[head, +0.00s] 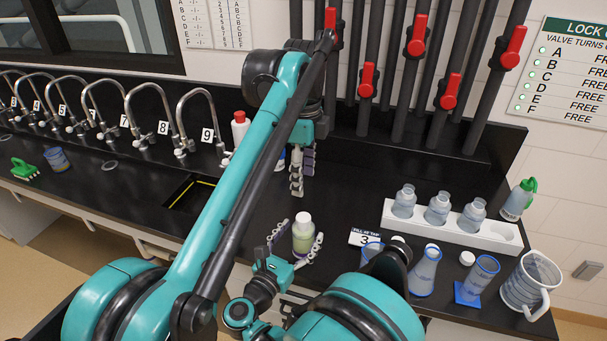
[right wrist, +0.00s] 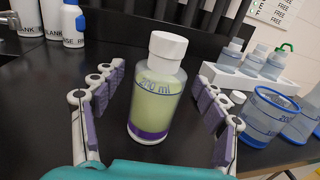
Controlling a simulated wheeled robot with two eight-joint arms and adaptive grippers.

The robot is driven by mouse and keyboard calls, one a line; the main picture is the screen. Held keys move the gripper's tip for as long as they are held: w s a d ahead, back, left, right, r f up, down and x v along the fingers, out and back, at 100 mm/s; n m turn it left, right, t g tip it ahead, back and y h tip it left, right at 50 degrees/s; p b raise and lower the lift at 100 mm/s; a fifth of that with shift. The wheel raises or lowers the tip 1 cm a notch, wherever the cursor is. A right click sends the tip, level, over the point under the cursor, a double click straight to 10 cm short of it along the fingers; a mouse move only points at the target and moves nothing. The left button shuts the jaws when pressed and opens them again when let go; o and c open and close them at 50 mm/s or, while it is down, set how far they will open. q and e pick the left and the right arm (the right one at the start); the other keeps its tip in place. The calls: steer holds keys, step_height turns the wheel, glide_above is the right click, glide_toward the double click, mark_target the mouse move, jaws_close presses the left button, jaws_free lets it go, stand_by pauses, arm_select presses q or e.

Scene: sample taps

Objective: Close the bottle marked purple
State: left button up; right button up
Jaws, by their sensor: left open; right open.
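The bottle with a purple band (right wrist: 150,131) stands upright on the black bench in the right wrist view, holding yellow-green liquid. A white cap (right wrist: 168,45) sits on its neck; I cannot tell how tight it is. My left gripper (head: 302,180) is open and empty, pointing down above the bench behind the bottle.
A white rack (head: 450,226) holds several open bottles at right. Near it are a tap card (head: 366,238), a beaker (head: 371,254), a flask (head: 424,272), a blue-based cylinder (head: 480,280), a jug (head: 531,283) and loose white caps (head: 467,258). Taps and a sink (head: 192,195) are left.

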steer(key=v, duration=0.9)
steer(key=shift+s+a, duration=0.2)
steer(key=shift+s, duration=0.2)
